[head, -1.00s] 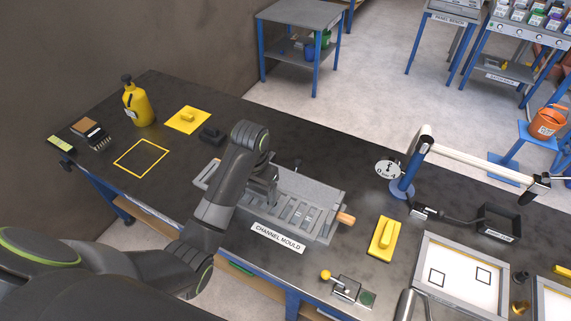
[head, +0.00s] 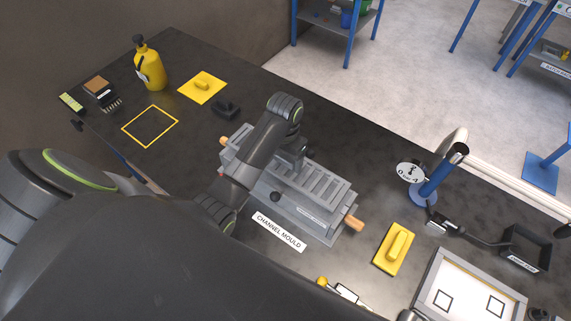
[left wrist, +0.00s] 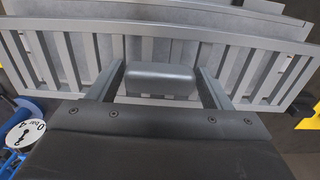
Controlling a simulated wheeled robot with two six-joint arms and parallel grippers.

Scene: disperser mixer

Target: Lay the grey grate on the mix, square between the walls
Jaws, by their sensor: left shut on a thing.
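The grey slotted grate (head: 325,187) is over the channel of the grey mould (head: 312,224), long side roughly along the mould. My left gripper (head: 287,162) is above it. In the left wrist view its fingers (left wrist: 160,88) are shut on the grate's grey block handle (left wrist: 158,80), with slots showing on both sides. The mould's long walls show beyond the grate at the top of that view. The mix is hidden under the grate and arm. I cannot tell whether the grate touches it. My right gripper is not in view.
Wooden handles (head: 354,223) stick out at the mould's ends. A yellow float (head: 394,249) lies to the right, near a blue post (head: 430,184).

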